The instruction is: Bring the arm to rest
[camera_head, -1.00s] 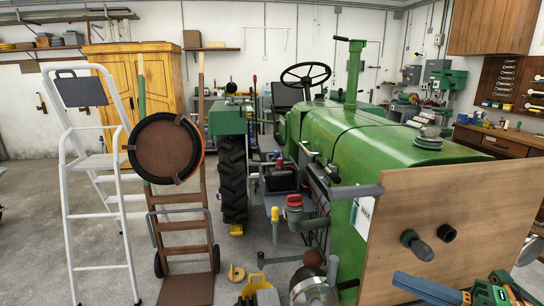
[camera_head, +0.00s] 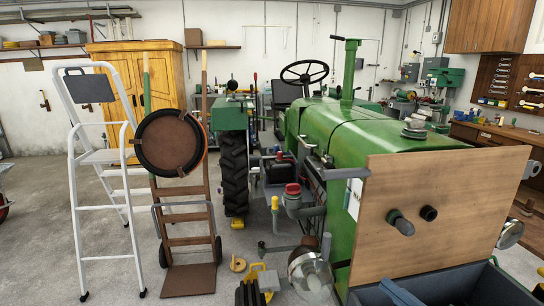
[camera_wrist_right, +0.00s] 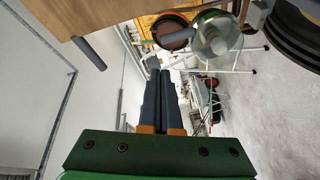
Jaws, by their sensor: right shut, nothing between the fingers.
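My right gripper (camera_head: 398,291) shows at the bottom edge of the head view as a blue-grey finger over a dark blue open box. In the right wrist view my right gripper (camera_wrist_right: 160,80) has its two blue-grey fingers together, with nothing between them, ahead of the green palm bar. My left gripper is not in the head view.
The wooden board (camera_head: 440,225) with two dark pegs stands before the green tractor (camera_head: 370,125). The dark blue box (camera_head: 480,283) lies below it. A headlamp (camera_head: 310,275) sits left of the board. A white stepladder (camera_head: 105,205) and brown hand truck (camera_head: 188,235) stand left.

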